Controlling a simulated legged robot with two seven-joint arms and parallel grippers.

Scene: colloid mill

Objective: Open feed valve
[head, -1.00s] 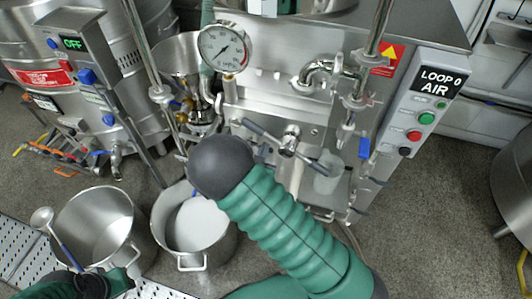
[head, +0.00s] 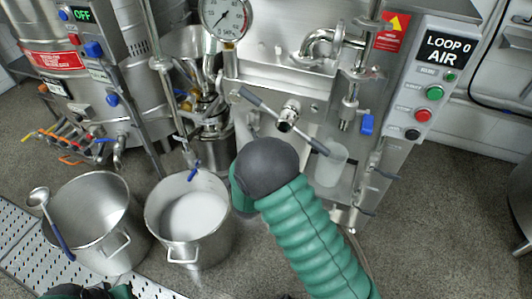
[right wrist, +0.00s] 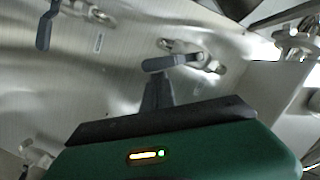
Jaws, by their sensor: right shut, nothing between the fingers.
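In the right wrist view, my right gripper (right wrist: 157,95) is shut and empty. Its narrow tip is just below a grey lever handle (right wrist: 172,62) on a steel surface; I cannot tell whether they touch. A second grey lever (right wrist: 47,25) hangs at upper left. In the head view, my right arm's green sleeve and dark rounded joint hide the right gripper. A blue valve handle (head: 367,124) is on the mill's right pipe, and another blue handle (head: 195,168) shows above the pot. No label shows which is the feed valve. My left gripper (head: 88,292) is partly cut off at the bottom edge.
A pot of white liquid (head: 168,240) and an empty pot (head: 68,222) with a ladle (head: 40,200) stand at lower left. The mill has a pressure gauge (head: 226,17), a grey crossbar handle (head: 260,102) and a control box (head: 430,85).

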